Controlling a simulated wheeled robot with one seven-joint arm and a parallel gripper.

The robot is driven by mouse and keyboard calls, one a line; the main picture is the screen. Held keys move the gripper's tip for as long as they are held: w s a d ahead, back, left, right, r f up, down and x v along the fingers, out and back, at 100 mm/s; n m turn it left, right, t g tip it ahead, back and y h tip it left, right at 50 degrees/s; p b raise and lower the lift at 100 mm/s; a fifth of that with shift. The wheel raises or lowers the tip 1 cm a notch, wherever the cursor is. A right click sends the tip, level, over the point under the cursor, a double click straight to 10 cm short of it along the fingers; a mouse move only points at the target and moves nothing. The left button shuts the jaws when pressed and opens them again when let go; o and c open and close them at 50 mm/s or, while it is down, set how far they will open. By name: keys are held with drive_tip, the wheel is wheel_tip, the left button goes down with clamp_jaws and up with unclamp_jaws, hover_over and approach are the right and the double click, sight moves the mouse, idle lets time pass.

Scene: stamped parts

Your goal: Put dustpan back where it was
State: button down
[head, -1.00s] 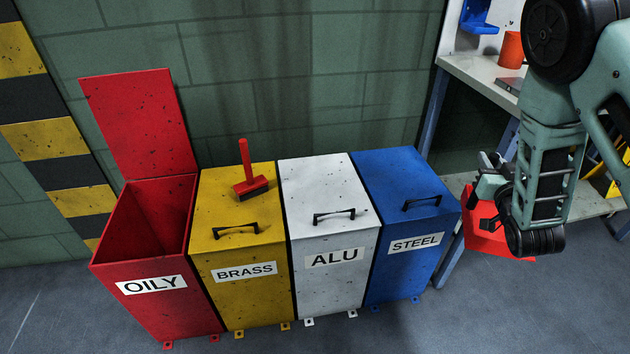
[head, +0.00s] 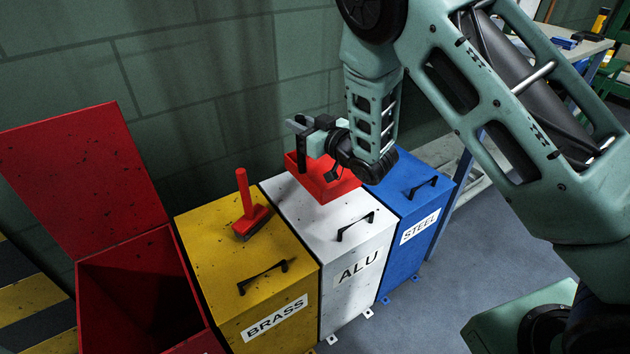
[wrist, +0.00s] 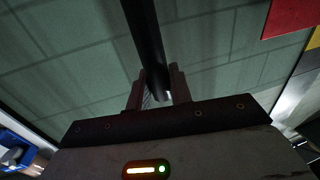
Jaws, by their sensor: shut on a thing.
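The red dustpan (head: 325,184) is over the back part of the white ALU bin's lid (head: 295,208) in the head view. I cannot tell whether it touches the lid. My gripper (head: 303,138) is above the dustpan and shut on its dark upright handle. In the wrist view the dark handle (wrist: 148,40) runs between the two fingers of my gripper (wrist: 157,88); the pan itself is out of that view. A red hand brush (head: 250,212) stands on the yellow BRASS bin's lid (head: 215,245), to the left of the dustpan.
The red bin (head: 120,290) at the left has its lid (head: 80,180) up. The blue STEEL bin (head: 402,185) is at the right. Black lid handles (head: 262,277) stick up at the front of the lids. A green wall is close behind; a workbench (head: 575,48) stands far right.

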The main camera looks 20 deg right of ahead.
sight(305, 157)
wheel_tip(305, 157, down, 8)
drive_tip(key=shift+d+f+b, duration=0.1)
drive_tip(key=shift+f+b, duration=0.1)
drive_tip(key=shift+b, duration=0.35)
drive_tip(key=shift+f, duration=0.25)
drive_tip(key=c, duration=1.3)
unclamp_jaws()
drive_tip(key=shift+o, duration=0.2)
drive_tip(key=shift+r, duration=0.1)
drive_tip(key=shift+r, duration=0.1)
